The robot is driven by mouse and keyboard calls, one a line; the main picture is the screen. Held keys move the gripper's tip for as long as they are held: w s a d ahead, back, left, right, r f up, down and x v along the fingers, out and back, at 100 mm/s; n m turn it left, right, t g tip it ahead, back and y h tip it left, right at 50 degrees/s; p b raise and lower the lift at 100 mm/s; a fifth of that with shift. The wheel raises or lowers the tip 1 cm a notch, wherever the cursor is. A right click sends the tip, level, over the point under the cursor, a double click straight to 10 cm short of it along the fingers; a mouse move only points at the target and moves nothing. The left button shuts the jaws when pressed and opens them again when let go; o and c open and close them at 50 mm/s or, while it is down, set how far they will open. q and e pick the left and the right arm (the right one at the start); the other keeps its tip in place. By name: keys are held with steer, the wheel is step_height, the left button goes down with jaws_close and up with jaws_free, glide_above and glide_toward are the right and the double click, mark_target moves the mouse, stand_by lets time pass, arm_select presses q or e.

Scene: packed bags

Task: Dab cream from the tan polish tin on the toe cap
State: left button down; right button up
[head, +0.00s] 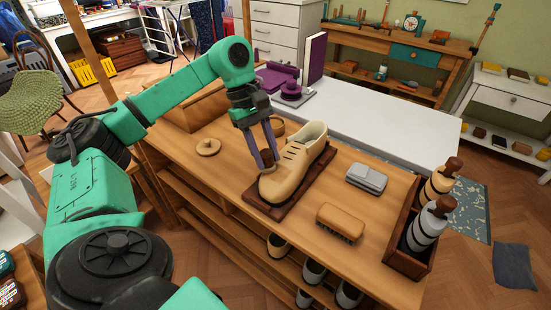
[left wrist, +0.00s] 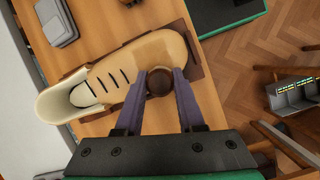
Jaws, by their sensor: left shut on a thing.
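A tan lace-up shoe (head: 296,156) lies on a dark brown board (head: 322,172), its toe towards the near left. My left gripper (head: 264,163) is shut on a small dark brown dauber (head: 267,158), just at the shoe's toe cap (head: 273,187). In the left wrist view the dauber (left wrist: 159,82) sits between both fingers over the toe cap (left wrist: 167,50). I cannot tell if its tip touches the leather. A tan round tin (head: 278,127) stands behind the gripper, partly hidden. A round tan lid (head: 208,147) lies to the left. My right gripper is not in view.
A grey box (head: 367,178) and a wooden brush (head: 340,222) lie right of the shoe. A dark wooden caddy (head: 408,263) with bottles (head: 426,228) stands at the right end of the bench (head: 235,180).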

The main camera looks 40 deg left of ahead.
arm_select(q)
steer(key=shift+a, duration=0.2)
steer(key=shift+d+f, duration=0.1)
steer(key=shift+d, duration=1.6)
steer(key=shift+d+p, duration=0.5)
steer(key=shift+d, duration=1.2)
steer(key=shift+w, duration=0.1)
steer(key=shift+a+f+b, duration=0.1)
steer(key=shift+a+b, duration=0.5)
steer(key=shift+a, duration=2.85)
steer(key=shift+d+r, duration=0.1)
steer(key=shift+r, duration=0.1)
steer(key=r+p, duration=0.1)
steer(key=r, duration=0.1)
steer(key=r+p, duration=0.3)
steer(key=r, duration=0.1)
steer(key=shift+s+p, duration=0.3)
steer(key=shift+s, duration=0.05)
